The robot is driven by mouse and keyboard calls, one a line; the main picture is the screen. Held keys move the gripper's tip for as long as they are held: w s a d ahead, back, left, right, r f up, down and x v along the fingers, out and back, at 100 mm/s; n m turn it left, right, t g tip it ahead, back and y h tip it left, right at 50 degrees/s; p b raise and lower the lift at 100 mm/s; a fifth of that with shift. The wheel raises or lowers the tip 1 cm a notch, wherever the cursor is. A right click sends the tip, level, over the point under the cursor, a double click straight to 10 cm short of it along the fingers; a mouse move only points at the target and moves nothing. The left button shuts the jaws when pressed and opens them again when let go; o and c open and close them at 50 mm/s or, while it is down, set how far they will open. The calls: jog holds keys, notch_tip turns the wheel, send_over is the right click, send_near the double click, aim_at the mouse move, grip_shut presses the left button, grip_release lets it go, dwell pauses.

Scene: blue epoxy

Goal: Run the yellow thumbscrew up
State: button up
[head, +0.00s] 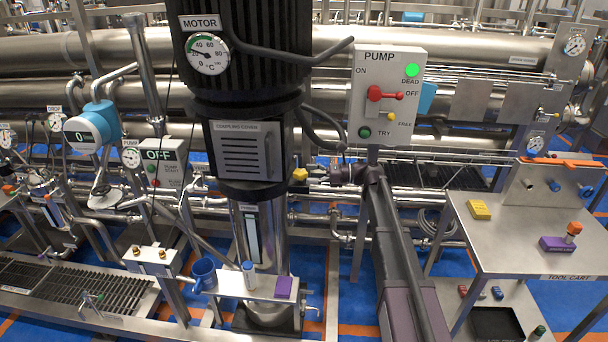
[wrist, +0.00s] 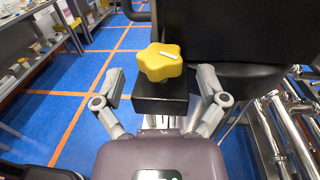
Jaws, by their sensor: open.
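The yellow thumbscrew (wrist: 160,62) is a star-shaped knob with a white mark on its top. It sits on a black block (wrist: 160,95) in the wrist view. In the head view the thumbscrew (head: 300,174) shows small at the right side of the black coupling housing, below the coupling cover (head: 240,150). My gripper (wrist: 162,84) is open, with one finger on each side of the black block and the knob just beyond the fingertips. Nothing is between the fingers that I can see gripped. In the head view my gripper (head: 345,174) is right of the knob.
The pump panel (head: 387,95) stands above and behind my arm. The motor (head: 262,45) rises above the coupling housing. A tool cart (head: 530,240) stands at the right. Steel pipes (wrist: 290,130) run at right in the wrist view.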

aim_at(300, 172)
jog(key=shift+s+a, duration=0.15)
jog(key=shift+a, duration=1.35)
